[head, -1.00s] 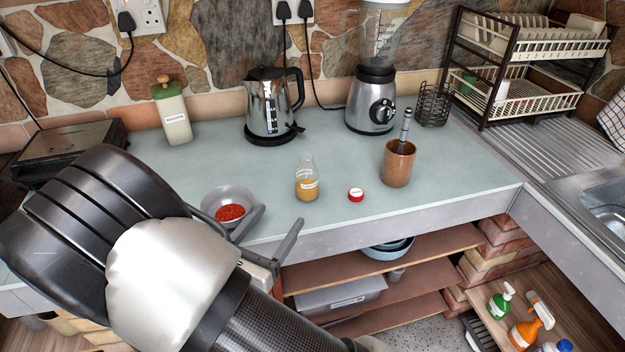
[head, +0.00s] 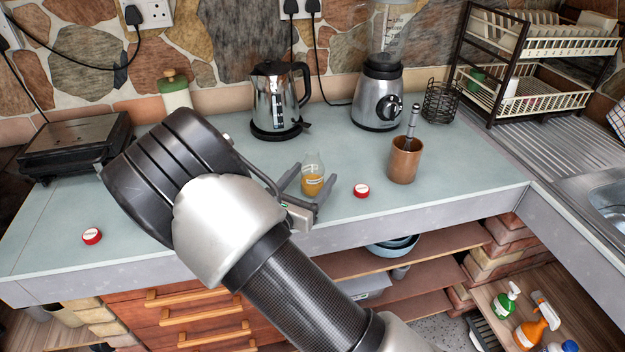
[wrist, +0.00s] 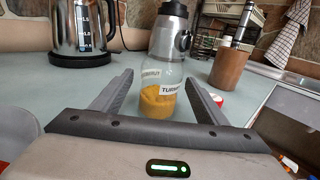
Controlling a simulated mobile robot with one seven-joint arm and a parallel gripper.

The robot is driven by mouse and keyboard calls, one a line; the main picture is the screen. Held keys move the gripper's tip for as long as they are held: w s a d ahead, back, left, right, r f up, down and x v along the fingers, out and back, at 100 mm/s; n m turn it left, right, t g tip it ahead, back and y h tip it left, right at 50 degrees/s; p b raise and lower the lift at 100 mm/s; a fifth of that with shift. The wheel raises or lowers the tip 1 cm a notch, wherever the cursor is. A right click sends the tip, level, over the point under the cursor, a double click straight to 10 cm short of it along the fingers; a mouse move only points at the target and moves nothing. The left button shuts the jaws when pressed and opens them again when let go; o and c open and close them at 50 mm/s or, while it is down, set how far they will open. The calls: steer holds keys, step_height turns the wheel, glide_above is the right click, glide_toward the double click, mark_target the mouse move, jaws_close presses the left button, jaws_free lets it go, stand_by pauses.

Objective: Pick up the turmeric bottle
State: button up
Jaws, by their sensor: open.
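The turmeric bottle (head: 312,184) is a small clear glass bottle with yellow-orange powder in its lower part, upright on the counter. In the wrist view the bottle (wrist: 161,101) shows a label starting "TUR", and it stands between the finger lines. My gripper (head: 316,173) is open, low over the counter, with one finger on each side of the bottle. In the wrist view my gripper (wrist: 157,77) shows a gap between each finger and the bottle. The bottle appears open at the top.
Another red lid (head: 92,236) lies at the left. A kettle (head: 275,100) and a blender (head: 379,105) stand behind. The counter's front edge (head: 420,210) is close.

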steer(key=shift+w+d, duration=0.25)
steer(key=shift+w, duration=0.35)
steer(key=c, duration=1.2)
steer(key=shift+r, duration=0.1)
